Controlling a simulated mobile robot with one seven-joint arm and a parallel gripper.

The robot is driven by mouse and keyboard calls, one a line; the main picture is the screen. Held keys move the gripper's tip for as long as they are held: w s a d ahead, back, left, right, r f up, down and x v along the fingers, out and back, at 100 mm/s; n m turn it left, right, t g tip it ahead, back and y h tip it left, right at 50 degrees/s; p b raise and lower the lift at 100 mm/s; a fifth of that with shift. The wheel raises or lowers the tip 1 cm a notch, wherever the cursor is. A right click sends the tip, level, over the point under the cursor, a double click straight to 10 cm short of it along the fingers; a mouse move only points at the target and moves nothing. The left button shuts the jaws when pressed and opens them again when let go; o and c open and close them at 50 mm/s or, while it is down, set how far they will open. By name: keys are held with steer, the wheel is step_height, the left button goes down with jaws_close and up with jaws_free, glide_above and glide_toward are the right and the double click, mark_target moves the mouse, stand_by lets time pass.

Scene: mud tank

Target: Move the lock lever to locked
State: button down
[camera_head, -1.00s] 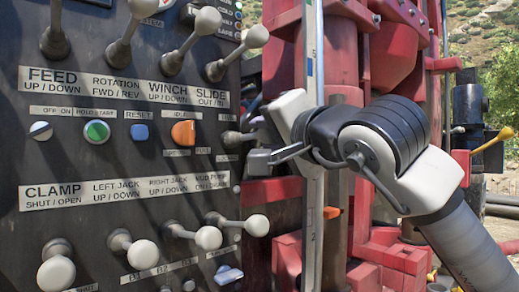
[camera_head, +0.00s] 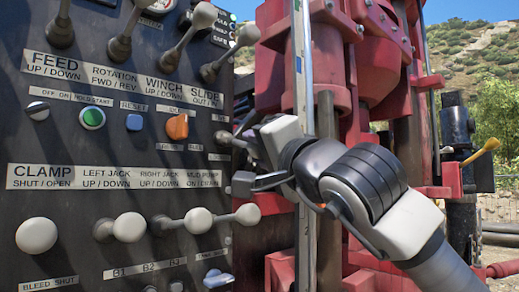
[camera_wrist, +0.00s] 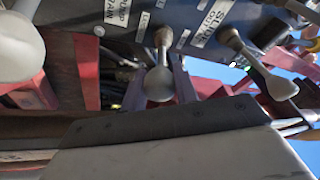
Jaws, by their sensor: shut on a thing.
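The lock lever (camera_head: 226,138) sticks out from the right edge of the dark control panel in the head view, beside the orange knob. Its outer end runs behind my gripper (camera_head: 245,162), which is shut on it. A dark finger shows below the lever and a pale part to its right. In the wrist view the lever's rounded end (camera_wrist: 160,84) hangs down in the middle, touching or close to the pale gripper body (camera_wrist: 180,145). The lever's small label is too blurred to read fully.
The slide lever (camera_head: 230,52) stands above, and the mud pump lever (camera_head: 235,215) juts out just below my gripper. Red drill-rig parts (camera_head: 370,40) and a vertical metal post (camera_head: 303,90) stand close behind my wrist. Open ground lies at the far right.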

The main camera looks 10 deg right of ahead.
steer(key=shift+f, duration=0.15)
steer(key=c, duration=1.1)
jaws_free()
steer(key=shift+w, duration=0.1)
steer(key=b+v, duration=0.2)
steer(key=v, duration=1.2)
